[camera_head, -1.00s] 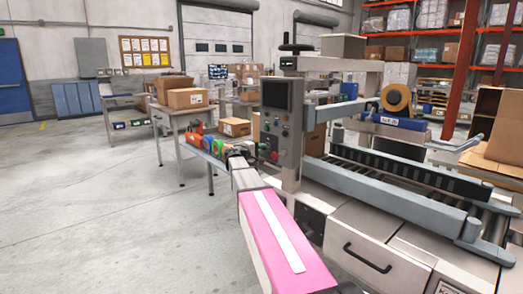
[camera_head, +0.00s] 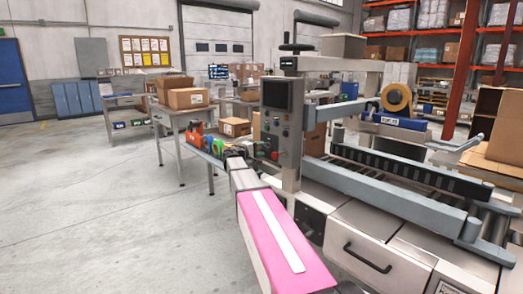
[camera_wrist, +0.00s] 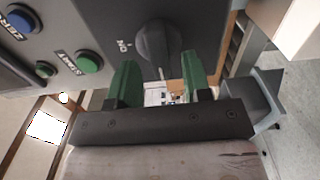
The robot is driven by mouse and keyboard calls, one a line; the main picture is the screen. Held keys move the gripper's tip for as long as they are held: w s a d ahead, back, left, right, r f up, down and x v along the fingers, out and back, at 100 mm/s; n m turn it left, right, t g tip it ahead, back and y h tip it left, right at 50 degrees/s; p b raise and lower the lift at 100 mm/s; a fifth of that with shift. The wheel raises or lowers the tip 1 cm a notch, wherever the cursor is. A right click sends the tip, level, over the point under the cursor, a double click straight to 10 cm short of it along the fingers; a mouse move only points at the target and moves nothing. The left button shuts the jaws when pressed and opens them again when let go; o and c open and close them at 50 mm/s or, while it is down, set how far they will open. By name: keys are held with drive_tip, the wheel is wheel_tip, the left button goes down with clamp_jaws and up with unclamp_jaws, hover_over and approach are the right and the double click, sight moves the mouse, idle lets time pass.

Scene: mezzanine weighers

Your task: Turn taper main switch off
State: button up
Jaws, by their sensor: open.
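The taper's control panel (camera_head: 283,122) stands upright at the machine's near left end. In the wrist view a dark rotary switch knob (camera_wrist: 158,45) sits on the grey panel beside an upside-down "ON" mark. I cannot tell exactly which way the knob points. My gripper (camera_wrist: 160,82) is open, with a green finger on each side of the space just below the knob. The fingertips are close to the knob, and I see no clear contact. In the head view my gripper (camera_head: 236,153) is at the panel's left side, and the knob cannot be made out.
Green (camera_wrist: 88,62) and blue (camera_wrist: 22,18) push buttons sit left of the knob. A red button (camera_head: 275,155) is low on the panel. Tape dispensers (camera_head: 205,142) stand on a bench behind my gripper. Cartons (camera_head: 187,98) are on a table. Floor at left is clear.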

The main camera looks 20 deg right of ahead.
drive_tip(key=v, duration=0.9)
drive_tip(key=shift+s+a, duration=0.15)
drive_tip(key=shift+a, duration=0.15)
drive_tip(key=s+a+f+m+g+y, duration=0.15)
drive_tip(key=s+f+y, duration=0.25)
drive_tip(key=s+f, duration=0.45)
drive_tip(key=s+f+g+y, duration=0.2)
drive_tip(key=s+f+y, duration=0.25)
drive_tip(key=f, duration=0.75)
drive_tip(key=s+a+f+m+g+y, duration=0.1)
drive_tip(key=s+a+f+y, duration=0.3)
drive_tip(key=s, duration=0.4)
drive_tip(key=s+a+f+m+g+y, duration=0.1)
drive_tip(key=s+a+f+y, duration=0.3)
drive_tip(key=s+a+f, duration=0.3)
drive_tip(key=s+f, duration=0.1)
drive_tip(key=s, duration=0.1)
drive_tip(key=shift+s+m+g, duration=0.3)
drive_tip(key=shift+m+g, duration=0.05)
drive_tip(key=shift+y, duration=0.25)
